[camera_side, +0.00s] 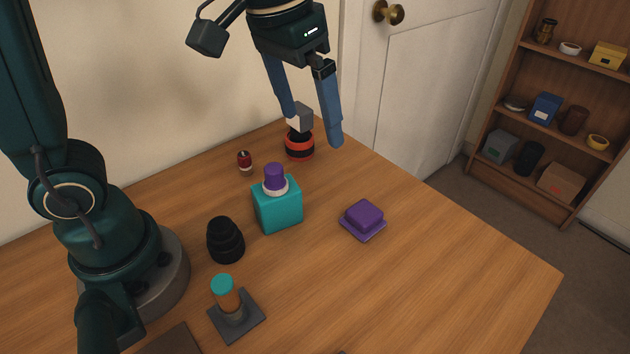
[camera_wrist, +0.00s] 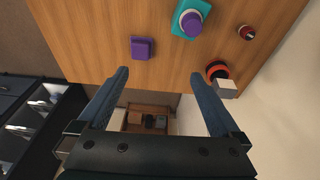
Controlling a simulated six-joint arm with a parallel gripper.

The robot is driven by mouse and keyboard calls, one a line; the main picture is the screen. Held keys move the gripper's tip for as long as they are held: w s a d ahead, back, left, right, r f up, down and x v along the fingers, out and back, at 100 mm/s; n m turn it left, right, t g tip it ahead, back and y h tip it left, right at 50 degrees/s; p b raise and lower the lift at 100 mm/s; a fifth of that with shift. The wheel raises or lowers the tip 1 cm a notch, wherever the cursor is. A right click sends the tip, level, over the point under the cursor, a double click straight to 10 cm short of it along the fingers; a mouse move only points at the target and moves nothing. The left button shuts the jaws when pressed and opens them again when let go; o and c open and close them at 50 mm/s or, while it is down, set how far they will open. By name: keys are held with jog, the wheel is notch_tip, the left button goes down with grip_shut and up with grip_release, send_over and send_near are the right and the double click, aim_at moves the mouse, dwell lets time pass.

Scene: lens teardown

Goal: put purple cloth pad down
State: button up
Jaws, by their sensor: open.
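The purple cloth pad (camera_side: 363,214) rests on a thin purple square base on the right part of the table. It also shows in the wrist view (camera_wrist: 142,47), left of centre. My gripper (camera_side: 313,130) is open and empty, raised above the table's back corner, apart from the pad. In the wrist view its two blue fingers (camera_wrist: 160,85) are spread wide with nothing between them but the distant floor and shelf.
A teal block (camera_side: 278,207) with a purple-topped white ring stands mid-table. A red-and-black ring piece with a grey cube (camera_side: 300,118) stands near my fingers. A small red jar (camera_side: 244,161), a black stepped cylinder (camera_side: 225,240) and an orange post (camera_side: 229,299) stand further left. The front right is clear.

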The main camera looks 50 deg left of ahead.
jog(key=s+a+f+t, duration=0.3)
jog(key=s+a, duration=0.1)
jog(key=s, duration=0.6)
